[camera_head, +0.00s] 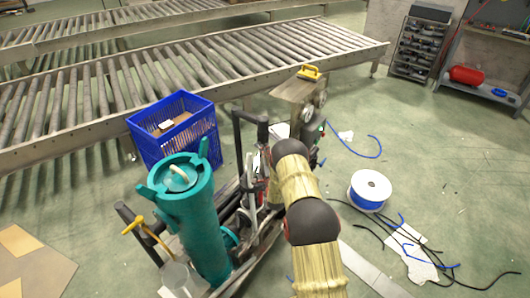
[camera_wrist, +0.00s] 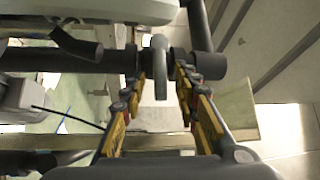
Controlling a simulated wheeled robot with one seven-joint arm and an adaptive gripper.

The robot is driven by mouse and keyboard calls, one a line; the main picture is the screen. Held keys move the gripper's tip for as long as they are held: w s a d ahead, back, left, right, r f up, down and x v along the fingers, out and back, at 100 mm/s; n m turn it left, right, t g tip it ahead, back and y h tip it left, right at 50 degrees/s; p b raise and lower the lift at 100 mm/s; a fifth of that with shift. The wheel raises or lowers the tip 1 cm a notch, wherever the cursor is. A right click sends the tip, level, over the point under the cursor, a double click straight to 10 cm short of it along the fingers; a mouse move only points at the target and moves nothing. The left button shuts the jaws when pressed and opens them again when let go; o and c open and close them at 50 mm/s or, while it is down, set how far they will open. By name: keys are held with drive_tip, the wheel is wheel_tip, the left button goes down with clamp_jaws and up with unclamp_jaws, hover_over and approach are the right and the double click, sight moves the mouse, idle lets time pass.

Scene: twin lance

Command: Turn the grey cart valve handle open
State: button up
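In the wrist view a grey, rounded lever-like part (camera_wrist: 160,62), which looks like the grey valve handle, stands on a dark horizontal pipe (camera_wrist: 75,60). My gripper (camera_wrist: 160,88) is open, with a yellow-padded finger on either side of this part. A gap shows between the part and each finger, and I cannot tell whether the fingertips touch the pipe. In the head view my arm hides the gripper and the grey handle. The cart (camera_head: 240,228) with its pipes and teal cylinder (camera_head: 200,225) stands in front of me.
A blue crate (camera_head: 205,148) is behind the teal cylinder. A yellow handle (camera_head: 134,226) is at the cart's left, and another yellow handle (camera_head: 309,72) tops a panel. A cable spool (camera_head: 354,202) and loose cables lie right. Roller conveyors (camera_head: 180,75) run behind.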

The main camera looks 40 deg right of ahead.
drive_tip(key=shift+x, duration=0.8)
drive_tip(key=c, duration=0.3)
clamp_jaws()
